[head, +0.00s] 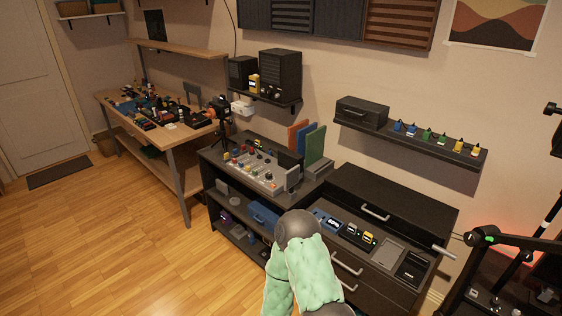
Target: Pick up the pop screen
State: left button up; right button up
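I cannot make out a pop screen for certain in the head view. A dark device on a stand (219,112) stands at the right end of the wooden desk, too small to identify. A padded green link of my own arm with a grey joint rises at the bottom centre and hides part of the dark cabinet's front. Neither of my grippers shows, so I cannot see what they hold.
A dark drawer cabinet (395,200) holds small devices. Left of it, a low shelf unit (213,160) carries a mixer-like panel (254,172). A cluttered wooden desk (183,150) stands farther left. A black frame (470,262) stands at right. The wooden floor (90,240) is clear at left.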

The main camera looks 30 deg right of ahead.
aim_at(292, 177)
jog(key=i+l+z, duration=0.1)
jog(key=i+z, duration=0.2)
jog(key=i, duration=0.4)
jog(key=i+z, duration=0.25)
jog(key=i, duration=0.4)
jog(key=i+j+z, duration=0.3)
jog(key=i, duration=0.4)
